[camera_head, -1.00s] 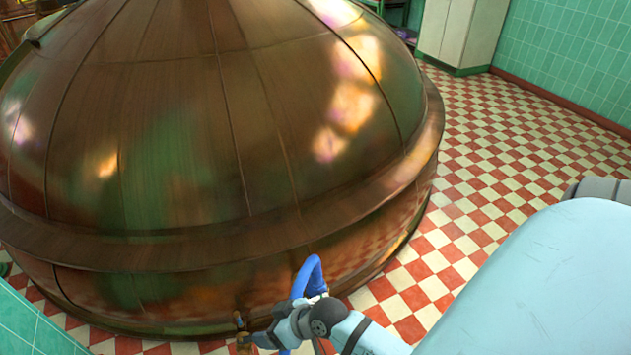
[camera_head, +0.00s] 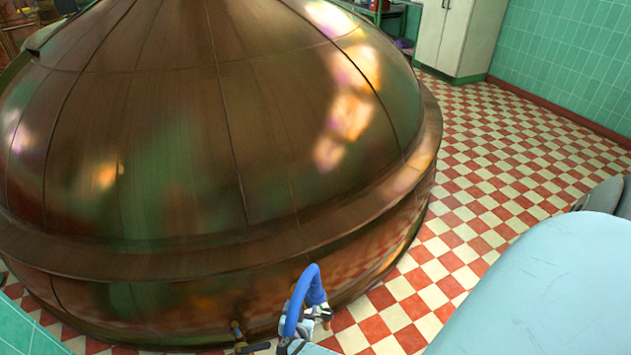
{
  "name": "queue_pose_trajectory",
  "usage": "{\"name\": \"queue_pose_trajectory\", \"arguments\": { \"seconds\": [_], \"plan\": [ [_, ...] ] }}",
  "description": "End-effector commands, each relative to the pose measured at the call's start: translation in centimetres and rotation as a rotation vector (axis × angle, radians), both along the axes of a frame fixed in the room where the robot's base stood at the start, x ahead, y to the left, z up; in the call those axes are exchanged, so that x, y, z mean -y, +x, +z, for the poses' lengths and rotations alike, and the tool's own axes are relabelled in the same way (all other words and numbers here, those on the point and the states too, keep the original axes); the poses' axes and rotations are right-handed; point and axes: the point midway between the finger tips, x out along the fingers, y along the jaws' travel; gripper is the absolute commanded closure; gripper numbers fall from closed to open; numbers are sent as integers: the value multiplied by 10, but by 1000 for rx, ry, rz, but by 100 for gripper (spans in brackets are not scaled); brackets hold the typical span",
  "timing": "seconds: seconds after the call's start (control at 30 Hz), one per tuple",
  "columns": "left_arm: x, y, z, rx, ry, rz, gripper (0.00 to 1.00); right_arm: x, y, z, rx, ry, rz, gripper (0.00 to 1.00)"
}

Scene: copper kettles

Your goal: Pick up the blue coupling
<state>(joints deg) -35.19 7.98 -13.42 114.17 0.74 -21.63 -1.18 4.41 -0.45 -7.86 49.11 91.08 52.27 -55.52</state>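A bright blue curved hose-like piece (camera_head: 311,284), which looks like the blue coupling, arches up at the bottom middle, in front of the copper kettle's lower wall. Small pale and brass-coloured parts (camera_head: 322,312) show at its right end. My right gripper (camera_head: 296,343) is at the bottom edge, right at the foot of the blue piece and mostly cut off by the frame. Its fingers cannot be made out, so I cannot tell whether they are closed on the blue piece. My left gripper is not in view.
A large copper kettle (camera_head: 215,150) fills the left and middle. Red and cream checkered floor (camera_head: 490,150) is open to the right. A pale cabinet (camera_head: 455,38) stands at the back.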

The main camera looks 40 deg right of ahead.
Motion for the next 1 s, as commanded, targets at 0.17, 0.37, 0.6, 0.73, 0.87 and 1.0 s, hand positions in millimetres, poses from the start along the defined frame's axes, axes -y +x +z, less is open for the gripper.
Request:
{"name": "queue_pose_trajectory", "arguments": {
  "seconds": [0.17, 0.37, 0.6, 0.73, 0.87, 1.0],
  "plan": [
    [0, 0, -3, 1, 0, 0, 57, 11, -13, -13, -64, -33, -96, 26],
    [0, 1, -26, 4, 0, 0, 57, 38, 2, -31, -66, -39, -102, 26],
    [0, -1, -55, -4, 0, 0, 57, 70, 22, -45, -66, -36, -100, 26],
    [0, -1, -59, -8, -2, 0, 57, 77, 27, -46, -65, -36, -99, 26],
    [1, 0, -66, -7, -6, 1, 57, 83, 31, -51, -65, -37, -99, 26],
    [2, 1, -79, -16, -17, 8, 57, 98, 42, -61, -65, -37, -99, 26]
  ]
}}
